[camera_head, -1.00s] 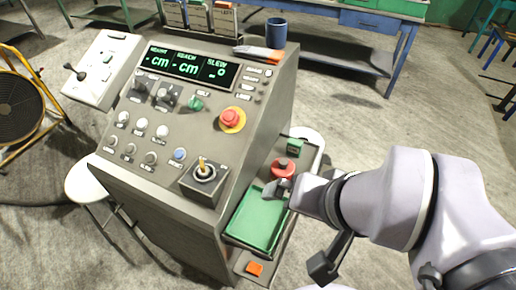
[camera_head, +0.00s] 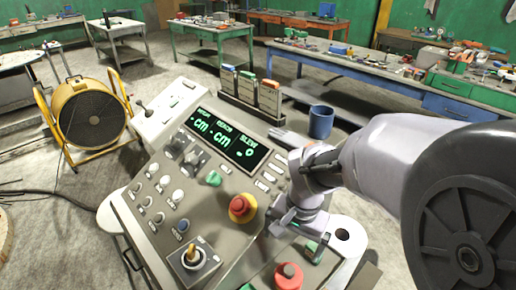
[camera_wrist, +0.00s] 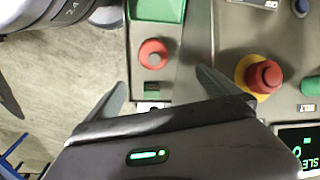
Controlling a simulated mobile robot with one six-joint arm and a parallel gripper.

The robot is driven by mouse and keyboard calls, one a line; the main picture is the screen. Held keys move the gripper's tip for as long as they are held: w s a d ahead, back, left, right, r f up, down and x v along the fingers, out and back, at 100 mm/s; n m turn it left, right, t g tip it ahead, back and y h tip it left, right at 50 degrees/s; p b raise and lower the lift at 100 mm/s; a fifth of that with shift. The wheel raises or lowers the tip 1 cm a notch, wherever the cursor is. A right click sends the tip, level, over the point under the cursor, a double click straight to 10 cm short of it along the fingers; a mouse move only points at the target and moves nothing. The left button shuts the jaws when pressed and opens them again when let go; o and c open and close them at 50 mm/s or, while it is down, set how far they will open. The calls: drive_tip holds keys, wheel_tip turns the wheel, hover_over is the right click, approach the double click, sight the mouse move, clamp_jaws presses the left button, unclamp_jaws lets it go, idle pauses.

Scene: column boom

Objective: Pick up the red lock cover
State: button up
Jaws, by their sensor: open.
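The red lock cover (camera_head: 288,276) is a round red knob-like piece on the side shelf of the grey console, near the bottom edge of the head view. It also shows in the wrist view (camera_wrist: 153,53), between and just beyond the fingertips, apart from them. My gripper (camera_wrist: 161,80) is open and empty, with one dark finger on each side of the picture's middle. In the head view my gripper (camera_head: 291,226) hangs over the console's right side, above and behind the cover, with its fingers partly hidden.
A red emergency button on a yellow ring (camera_head: 242,208) stands on the console left of my gripper. A small green block (camera_head: 312,252) is beside the cover. A green tray (camera_wrist: 157,9) lies beyond the cover. A blue mug (camera_head: 321,122) and card rack (camera_head: 250,95) stand behind.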

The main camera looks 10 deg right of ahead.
drive_tip(key=g, duration=0.1)
hover_over(288, 268)
wheel_tip(288, 268, down, 5)
drive_tip(key=shift+m, duration=0.3)
wheel_tip(288, 268, down, 11)
drive_tip(key=b, duration=0.5)
drive_tip(key=f+b, duration=0.1)
drive_tip(key=f, duration=0.1)
drive_tip(key=f+b, duration=0.1)
drive_tip(key=f, duration=0.1)
drive_tip(key=f+b, duration=0.1)
drive_tip(key=f, duration=0.1)
drive_tip(key=shift+s+d+f, duration=0.1)
drive_tip(key=shift+s+d, duration=0.05)
drive_tip(key=shift+s, duration=0.2)
drive_tip(key=shift+c, duration=0.9)
drive_tip(key=shift+r, duration=0.2)
drive_tip(key=c, duration=1.4)
